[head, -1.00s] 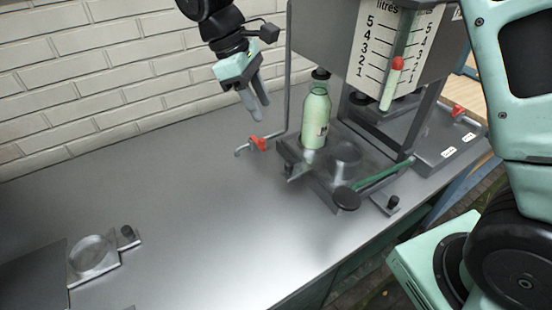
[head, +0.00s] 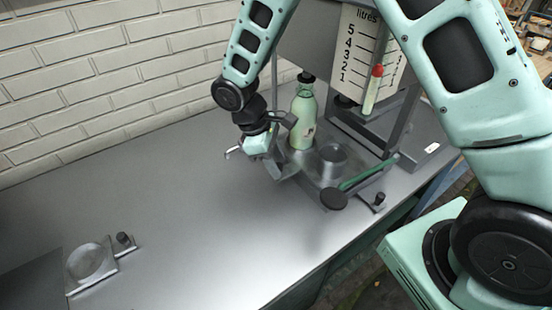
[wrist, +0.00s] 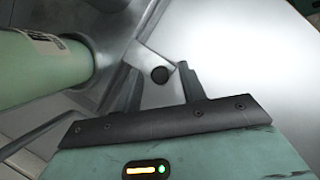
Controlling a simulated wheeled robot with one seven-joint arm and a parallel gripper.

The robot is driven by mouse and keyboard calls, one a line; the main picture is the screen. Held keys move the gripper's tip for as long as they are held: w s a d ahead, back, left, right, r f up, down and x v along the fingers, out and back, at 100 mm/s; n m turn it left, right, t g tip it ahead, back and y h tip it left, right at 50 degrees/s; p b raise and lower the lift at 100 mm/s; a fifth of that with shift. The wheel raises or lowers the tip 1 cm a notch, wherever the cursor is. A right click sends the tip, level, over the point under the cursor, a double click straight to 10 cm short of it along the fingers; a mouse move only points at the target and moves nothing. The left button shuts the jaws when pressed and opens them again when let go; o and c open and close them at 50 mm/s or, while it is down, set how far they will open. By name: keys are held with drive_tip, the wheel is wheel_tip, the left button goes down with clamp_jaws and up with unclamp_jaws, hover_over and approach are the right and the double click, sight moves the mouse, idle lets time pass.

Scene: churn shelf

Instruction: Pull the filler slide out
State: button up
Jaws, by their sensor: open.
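The filler slide is a grey metal plate under the filler. My gripper (head: 274,172) is beside the bottle's left, low over the bench. In the head view my gripper hides the knob.
A grey round cup (head: 332,158), a black round pad (head: 333,199) and a green bar (head: 365,177) are right of the bottle. A litre scale (head: 363,50) stands above. A second plate with a round recess (head: 90,262) lies front left. The bench (head: 180,200) between is clear.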

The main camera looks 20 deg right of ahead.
clamp_jaws()
drive_tip(key=s+a, duration=0.2)
drive_tip(key=a, duration=1.1)
drive_tip(key=shift+s+a, duration=0.2)
drive_tip(key=shift+s, duration=0.05)
unclamp_jaws()
drive_tip(key=shift+r, duration=0.1)
drive_tip(key=b+v, duration=0.3)
drive_tip(key=v, duration=1.4)
